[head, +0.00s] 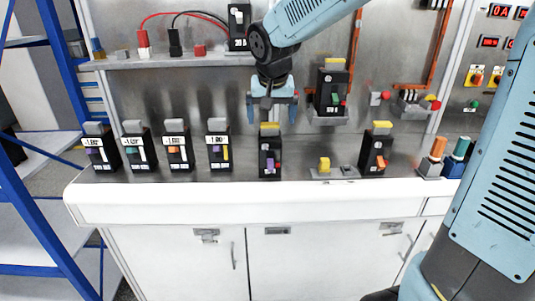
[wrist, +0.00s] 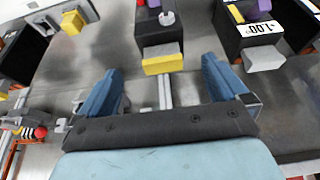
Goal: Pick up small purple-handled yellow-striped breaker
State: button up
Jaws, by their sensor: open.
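A black breaker (head: 218,147) with a purple handle, a vertical yellow stripe, a grey top block and a 1.00 label stands upright on the bench. It also shows at the upper right of the wrist view (wrist: 275,30). To its right stands another black breaker (head: 270,153) with a yellow top block and a purple handle; it is at the top centre of the wrist view (wrist: 160,30). My gripper (head: 272,108) is open and empty, above this yellow-topped breaker. In the wrist view its two blue fingers (wrist: 162,72) are spread on either side below the yellow block, apart from it.
Several grey-topped breakers (head: 176,150) stand to the left. A yellow-topped breaker (head: 376,152) with an orange handle stands to the right, near a small yellow block (head: 324,164). A larger breaker (head: 331,92) sits on a wall bracket. A shelf (head: 170,60) runs behind at upper left.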

aim_at(269, 134)
jog(key=shift+w+x, duration=0.15)
jog(key=shift+x, duration=2)
jog(key=shift+w+x, duration=0.1)
jog(key=shift+x, duration=2)
jog(key=shift+a+r, duration=0.15)
jog(key=shift+r, duration=0.05)
grip_shut()
